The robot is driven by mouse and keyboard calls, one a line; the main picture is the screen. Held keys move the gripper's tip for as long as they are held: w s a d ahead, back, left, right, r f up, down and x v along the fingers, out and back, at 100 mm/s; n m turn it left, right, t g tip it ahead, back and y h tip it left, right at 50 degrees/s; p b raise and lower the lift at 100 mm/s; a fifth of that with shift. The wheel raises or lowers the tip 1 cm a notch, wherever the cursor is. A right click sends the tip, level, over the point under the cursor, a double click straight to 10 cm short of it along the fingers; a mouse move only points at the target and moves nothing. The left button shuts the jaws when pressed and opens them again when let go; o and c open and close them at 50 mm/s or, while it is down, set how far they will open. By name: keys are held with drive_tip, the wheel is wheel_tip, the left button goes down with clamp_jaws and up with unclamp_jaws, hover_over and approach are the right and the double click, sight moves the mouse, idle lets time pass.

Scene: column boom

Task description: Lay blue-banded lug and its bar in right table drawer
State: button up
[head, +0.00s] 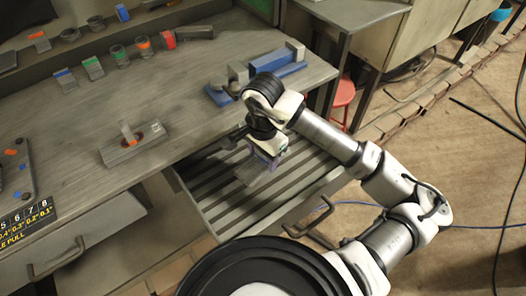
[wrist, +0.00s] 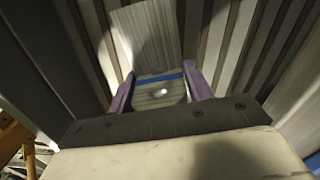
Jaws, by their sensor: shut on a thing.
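The right table drawer (head: 225,212) is pulled open below the table top, with parallel dark and light slats on its floor. My gripper (head: 264,160) is over the open drawer. In the wrist view its purple fingers (wrist: 160,90) are shut on the blue-banded lug (wrist: 160,77), a small grey piece with a blue stripe across it. A flat grey bar (wrist: 146,35) reaches out beyond the lug towards the slats; its plate also shows below the gripper in the head view (head: 251,173). I cannot tell whether the bar touches the drawer floor.
The table top (head: 185,105) has a block with an upright peg (head: 133,143) and a blue vise-like fixture (head: 262,72) near the drawer. Several colour-marked pieces and cups stand at the back. A red stool (head: 344,92) is beyond the drawer.

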drive_tip(key=shift+f+b, duration=1.8)
drive_tip(key=shift+b, duration=0.85)
drive_tip(key=o, duration=1.4)
wheel_tip(320, 180, up, 14)
drive_tip(key=shift+f+b, duration=0.1)
drive_tip(key=shift+b, duration=0.55)
drive_tip(key=shift+s, duration=0.15)
